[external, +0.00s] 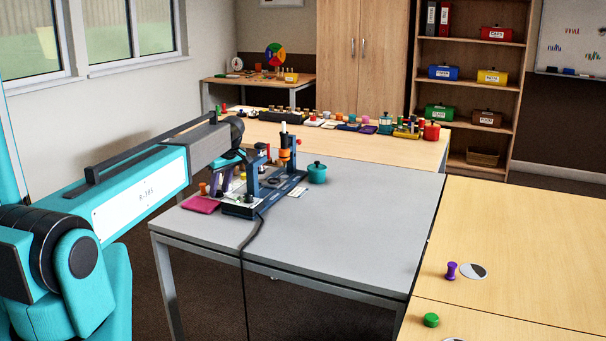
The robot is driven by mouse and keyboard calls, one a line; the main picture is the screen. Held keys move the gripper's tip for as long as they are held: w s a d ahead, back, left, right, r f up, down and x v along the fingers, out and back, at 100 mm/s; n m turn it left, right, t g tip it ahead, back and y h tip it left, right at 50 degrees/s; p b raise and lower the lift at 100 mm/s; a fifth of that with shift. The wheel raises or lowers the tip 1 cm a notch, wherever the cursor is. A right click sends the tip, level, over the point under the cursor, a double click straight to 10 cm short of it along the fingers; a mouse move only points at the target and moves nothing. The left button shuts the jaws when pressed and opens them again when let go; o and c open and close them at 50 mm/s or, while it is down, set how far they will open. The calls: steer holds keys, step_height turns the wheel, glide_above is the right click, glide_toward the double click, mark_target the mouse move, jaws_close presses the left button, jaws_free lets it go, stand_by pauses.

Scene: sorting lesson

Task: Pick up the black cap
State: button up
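My arm reaches in from the left, and my gripper (224,182) hangs over the left part of the grey table, close to a dark blue apparatus (252,185). The gripper is small and partly mixed up with the things behind it, so I cannot tell whether it is open or shut, or whether it holds anything. I cannot make out a black cap for certain. Some small dark parts show on the apparatus, too small to name.
A teal lidded pot (317,173) stands right of the apparatus and a magenta pad (201,204) lies left of it. A black cable (250,236) hangs over the front edge. The grey table's right side is clear. A purple peg (451,271) and green cap (431,320) sit on the wooden table.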

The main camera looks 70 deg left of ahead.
mark_target(219, 193)
jaws_close()
steer(key=shift+r, duration=0.1)
stand_by(0.4)
steer(key=shift+r+b, duration=0.45)
steer(key=shift+r, duration=1)
steer(key=shift+s+d+r, duration=0.15)
steer(key=shift+d+r, duration=0.05)
steer(key=shift+d, duration=0.05)
steer(key=s+d, duration=0.2)
steer(key=d, duration=0.2)
steer(key=s+d+r+b, duration=0.1)
steer(key=s+d, duration=0.2)
steer(key=d, duration=0.1)
steer(key=s+d+b, duration=0.1)
steer(key=s+d, duration=0.2)
steer(key=d, duration=0.2)
steer(key=shift+d+r, duration=0.1)
steer(key=shift+r, duration=0.15)
